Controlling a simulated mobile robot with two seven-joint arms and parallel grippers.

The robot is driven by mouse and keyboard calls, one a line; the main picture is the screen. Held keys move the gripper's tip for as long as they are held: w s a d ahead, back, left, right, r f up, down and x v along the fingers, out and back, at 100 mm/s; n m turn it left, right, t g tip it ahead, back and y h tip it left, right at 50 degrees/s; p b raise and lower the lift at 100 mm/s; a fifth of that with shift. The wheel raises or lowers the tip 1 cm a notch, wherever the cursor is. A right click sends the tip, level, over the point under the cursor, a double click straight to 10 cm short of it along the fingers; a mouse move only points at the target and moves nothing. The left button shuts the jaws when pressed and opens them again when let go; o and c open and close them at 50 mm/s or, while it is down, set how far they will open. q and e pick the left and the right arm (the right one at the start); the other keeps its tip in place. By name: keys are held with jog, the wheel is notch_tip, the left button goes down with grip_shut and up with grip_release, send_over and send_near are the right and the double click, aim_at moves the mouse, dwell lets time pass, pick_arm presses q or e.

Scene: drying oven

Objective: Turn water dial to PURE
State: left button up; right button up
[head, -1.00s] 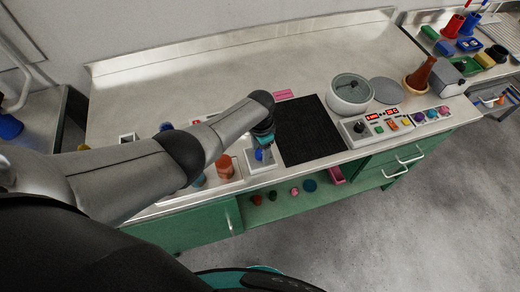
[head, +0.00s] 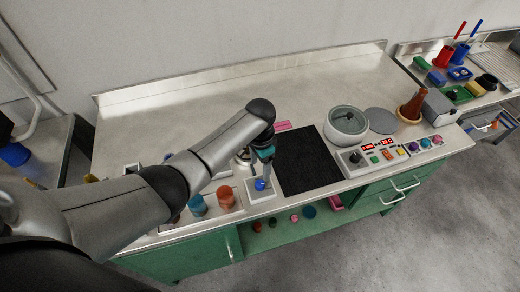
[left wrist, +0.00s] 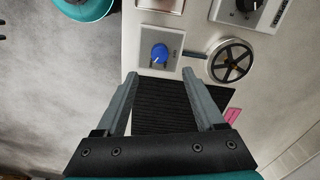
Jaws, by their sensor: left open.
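The blue water dial (head: 260,184) sits on a small light panel at the front edge of the counter, left of the black mat. In the left wrist view the blue knob (left wrist: 159,53) has a small white mark on it; I cannot read its labels. My left gripper (head: 266,168) points down just above and behind the dial in the head view. In the left wrist view its fingers (left wrist: 160,73) are spread apart, with nothing between them and the knob just beyond the tips. The right gripper is not in view.
A dark spoked handwheel (left wrist: 231,62) stands close beside the dial panel. The black mat (head: 306,160) is right of the dial. Orange (head: 226,197) and blue (head: 197,205) jars stand to the left. A round white pot (head: 346,124) and a control panel lie farther right. The back counter is clear.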

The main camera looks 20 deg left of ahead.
pick_arm(q)
notch_tip(320, 180, up, 6)
jog(key=shift+f+p, duration=0.1)
jog(key=shift+p, duration=0.2)
dwell(0.5)
